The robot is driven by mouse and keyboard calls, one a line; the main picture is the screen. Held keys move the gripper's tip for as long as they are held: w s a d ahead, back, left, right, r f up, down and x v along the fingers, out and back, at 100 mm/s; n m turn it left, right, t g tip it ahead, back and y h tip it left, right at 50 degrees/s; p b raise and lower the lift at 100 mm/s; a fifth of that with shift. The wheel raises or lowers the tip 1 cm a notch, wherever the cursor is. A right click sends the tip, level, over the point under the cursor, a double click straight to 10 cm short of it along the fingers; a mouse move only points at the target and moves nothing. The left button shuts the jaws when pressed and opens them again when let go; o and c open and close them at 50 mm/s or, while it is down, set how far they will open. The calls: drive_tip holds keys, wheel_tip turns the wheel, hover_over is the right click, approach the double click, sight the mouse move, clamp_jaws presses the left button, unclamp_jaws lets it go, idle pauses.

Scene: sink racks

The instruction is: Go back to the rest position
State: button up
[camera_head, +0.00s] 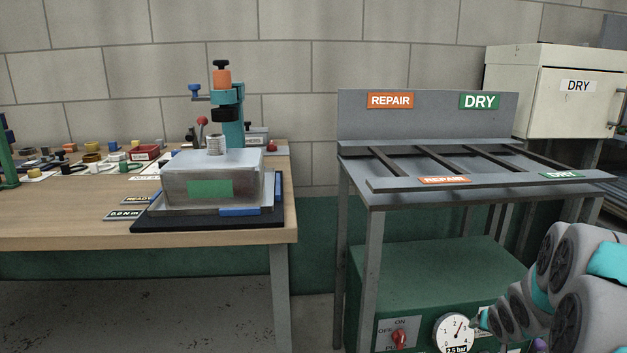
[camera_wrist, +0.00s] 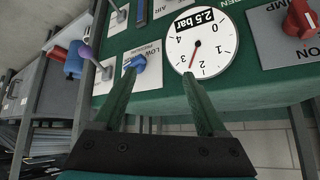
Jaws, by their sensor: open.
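My gripper (camera_wrist: 160,78) is open and empty in the wrist view, its two dark green fingers spread in front of a green control panel (camera_wrist: 160,103). The left fingertip appears close to a blue knob (camera_wrist: 138,62) labelled LOW; whether they touch I cannot tell. The right fingertip overlaps the lower edge of a white round gauge (camera_wrist: 212,62) marked 2.5 bar, seen upside down. In the head view my arm (camera_head: 570,290) comes in from the lower right, in front of the green cabinet (camera_head: 440,270). The gripper's fingers are not clear there.
A grey rack (camera_head: 430,115) labelled REPAIR and DRY stands above the cabinet. A red switch (camera_head: 399,338) is left of the gauge (camera_head: 454,333). A wooden bench (camera_head: 70,220) with a metal box (camera_head: 215,180) on a black base stands left. A cream DRY oven (camera_head: 570,95) is behind right.

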drive_tip(key=s+a+r+n+g+y, duration=0.1)
drive_tip(key=s+a+r+n+g, duration=0.1)
drive_tip(key=s+a, duration=0.7)
drive_tip(key=s+a+r+n+g+y, duration=0.1)
drive_tip(key=s+a+r+n+g, duration=0.1)
drive_tip(key=s+a, duration=0.8)
drive_tip(key=s+a+r+n+g+y, duration=0.1)
drive_tip(key=s+a+r+g, duration=0.3)
drive_tip(key=s+a, duration=0.5)
drive_tip(key=s+g, duration=0.1)
drive_tip(key=s, duration=0.7)
drive_tip(key=shift+a+r+n, duration=0.15)
drive_tip(key=shift+a+n, duration=0.1)
drive_tip(key=shift+n, duration=0.15)
drive_tip(key=shift+d, duration=0.1)
